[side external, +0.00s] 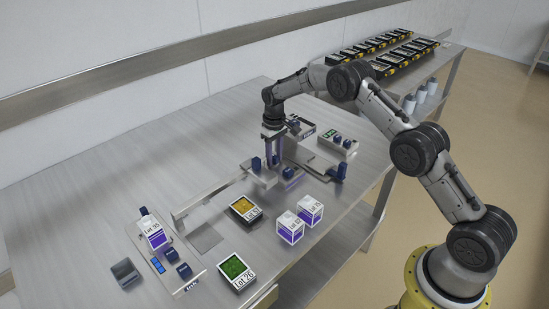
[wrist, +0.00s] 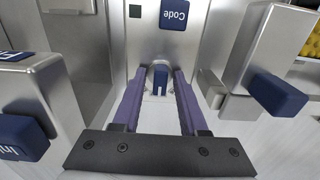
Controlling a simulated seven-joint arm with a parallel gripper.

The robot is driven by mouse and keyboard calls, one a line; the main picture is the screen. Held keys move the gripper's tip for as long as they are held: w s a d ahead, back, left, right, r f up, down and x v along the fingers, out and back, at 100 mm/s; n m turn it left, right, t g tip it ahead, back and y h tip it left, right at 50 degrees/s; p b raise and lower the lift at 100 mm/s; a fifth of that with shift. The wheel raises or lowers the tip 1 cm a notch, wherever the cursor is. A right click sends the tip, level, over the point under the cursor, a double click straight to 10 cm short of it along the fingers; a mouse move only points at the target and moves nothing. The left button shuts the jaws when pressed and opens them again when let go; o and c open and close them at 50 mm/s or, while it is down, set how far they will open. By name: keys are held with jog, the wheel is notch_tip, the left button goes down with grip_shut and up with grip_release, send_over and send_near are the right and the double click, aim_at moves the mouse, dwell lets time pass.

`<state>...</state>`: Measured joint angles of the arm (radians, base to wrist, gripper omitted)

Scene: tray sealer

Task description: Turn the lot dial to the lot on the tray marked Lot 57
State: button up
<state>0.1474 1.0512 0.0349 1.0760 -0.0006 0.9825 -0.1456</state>
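My gripper (side external: 273,152) points down at the tray sealer in the middle of the table. In the wrist view its two purple fingers (wrist: 160,80) stand apart on either side of a small blue knob (wrist: 160,77), below a blue "Code" label (wrist: 174,14). A gap seems to show beside the knob, so the gripper looks open; I cannot tell if either finger touches it. The tray with yellow food (side external: 245,208) lies on the table; its small lot label appears to read Lot 57. The dial's reading is not legible.
A green-filled tray (side external: 236,269) marked Lot 26 lies near the front edge. Two white-and-purple boxes (side external: 290,228) (side external: 310,210) stand right of the yellow tray. An ink stand (side external: 190,284) with a Lot-marked box is at left. Blue knobs (wrist: 278,95) flank my fingers.

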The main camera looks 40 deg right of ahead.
jog(key=shift+r, duration=0.1)
jog(key=shift+r, duration=3.45)
